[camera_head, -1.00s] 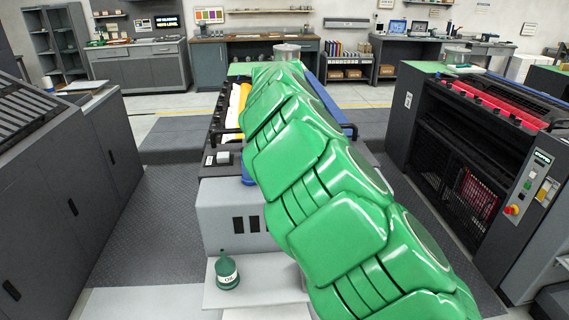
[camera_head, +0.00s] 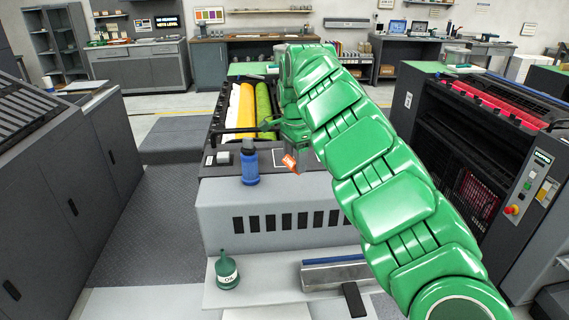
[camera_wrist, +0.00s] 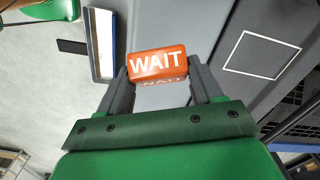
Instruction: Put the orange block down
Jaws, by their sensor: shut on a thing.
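The orange block (camera_wrist: 157,64), lettered "WAIT", is between the two fingertips of my gripper (camera_wrist: 158,80) in the wrist view. The gripper is shut on it. In the head view the block (camera_head: 290,162) hangs below my gripper (camera_head: 292,152), above the front part of the grey machine (camera_head: 270,200). A white square outline (camera_wrist: 262,54) is marked on the grey surface, to the right of the block in the wrist view. The block is outside that outline in this view.
A blue bottle (camera_head: 249,163) stands on the machine's top, left of the block. A green oil bottle (camera_head: 227,271) and a metal bar (camera_head: 335,274) are on the lower step. Rollers in white, orange and green (camera_head: 263,105) lie behind.

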